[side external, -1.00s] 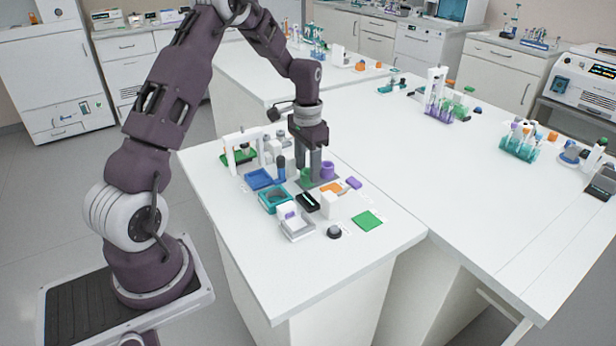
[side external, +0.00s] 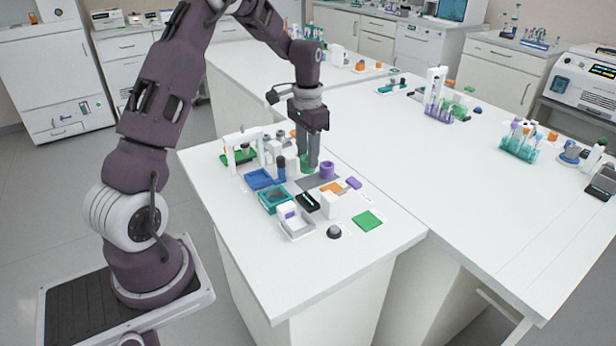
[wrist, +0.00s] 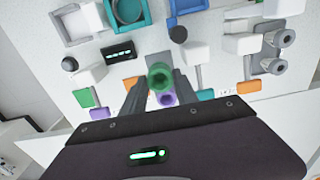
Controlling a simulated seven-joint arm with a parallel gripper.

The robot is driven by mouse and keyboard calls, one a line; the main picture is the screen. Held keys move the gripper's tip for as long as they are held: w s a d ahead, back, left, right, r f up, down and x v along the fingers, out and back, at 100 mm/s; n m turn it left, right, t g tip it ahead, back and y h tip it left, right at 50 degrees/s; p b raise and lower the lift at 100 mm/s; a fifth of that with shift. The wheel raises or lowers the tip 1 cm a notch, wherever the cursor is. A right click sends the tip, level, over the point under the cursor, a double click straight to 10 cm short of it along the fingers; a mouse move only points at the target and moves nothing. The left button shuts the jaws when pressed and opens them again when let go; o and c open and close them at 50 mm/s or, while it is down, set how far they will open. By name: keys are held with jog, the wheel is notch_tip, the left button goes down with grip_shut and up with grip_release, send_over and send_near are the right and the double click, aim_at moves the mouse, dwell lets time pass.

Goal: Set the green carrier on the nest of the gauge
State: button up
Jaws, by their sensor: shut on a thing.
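The green carrier (side external: 307,162) is a short, ring-like piece with an open middle, clear in the wrist view (wrist: 159,76). My gripper (side external: 309,165) is shut on it and holds it above the grey mat (side external: 318,183); its fingers flank the carrier in the wrist view (wrist: 158,88). A purple carrier (side external: 327,170) stands on the mat just right of the green one. A black box with a green-lit display (side external: 308,202) lies toward the front; it also shows in the wrist view (wrist: 118,53). I cannot tell for sure which thing is the gauge or its nest.
A blue tray (side external: 258,179), teal tray (side external: 275,200) and grey-white tray (side external: 297,229) stand left and in front. White posts with grey cylinders (side external: 267,152) crowd the back left. A green square (side external: 368,220) and dark knob (side external: 334,232) lie in front.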

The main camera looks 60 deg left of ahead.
jog(key=shift+r, duration=0.75)
